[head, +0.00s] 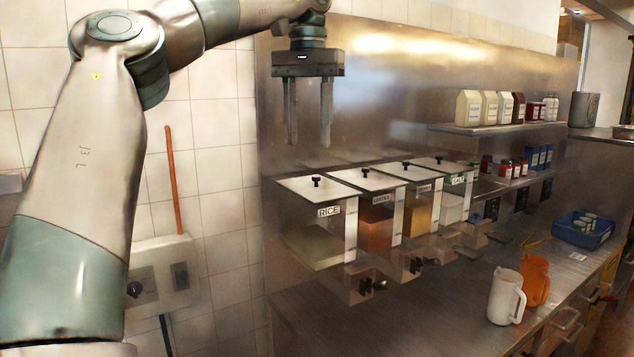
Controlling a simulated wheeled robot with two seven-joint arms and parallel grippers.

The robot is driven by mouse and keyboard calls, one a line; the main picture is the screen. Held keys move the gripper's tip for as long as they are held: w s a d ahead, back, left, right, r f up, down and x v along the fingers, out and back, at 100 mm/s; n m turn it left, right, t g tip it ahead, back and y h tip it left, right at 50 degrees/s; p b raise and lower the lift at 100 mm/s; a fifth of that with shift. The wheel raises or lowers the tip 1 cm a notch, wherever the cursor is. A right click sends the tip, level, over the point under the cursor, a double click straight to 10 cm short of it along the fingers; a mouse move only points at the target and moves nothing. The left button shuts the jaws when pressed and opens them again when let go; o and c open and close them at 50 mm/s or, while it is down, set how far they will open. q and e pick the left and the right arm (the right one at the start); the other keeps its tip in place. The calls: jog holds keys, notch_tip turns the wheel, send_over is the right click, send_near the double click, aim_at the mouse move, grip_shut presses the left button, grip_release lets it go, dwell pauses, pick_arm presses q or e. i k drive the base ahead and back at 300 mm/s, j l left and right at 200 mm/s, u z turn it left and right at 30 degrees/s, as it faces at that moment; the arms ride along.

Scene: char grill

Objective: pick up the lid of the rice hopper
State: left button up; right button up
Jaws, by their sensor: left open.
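The rice hopper (316,243) is the leftmost of a row of clear hoppers on the steel wall, with a "RICE" label on its front. Its flat pale lid (300,188) lies on top and has a small black knob (316,181). My left gripper (309,143) is open and empty, fingers pointing down, above the lid and apart from the knob. My right gripper is not in the head view.
More lidded hoppers stand close to the right, beginning with the lentils hopper (378,222). Shelves (470,127) with cartons are further right. A white jug (506,297), an orange jug (535,280) and a blue crate (583,238) stand on the steel counter below.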

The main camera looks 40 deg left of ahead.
aim_at(317, 189)
jog(key=i+j, duration=0.45)
jog(key=j, duration=0.15)
jog(key=i+j, duration=0.45)
jog(key=j, duration=0.15)
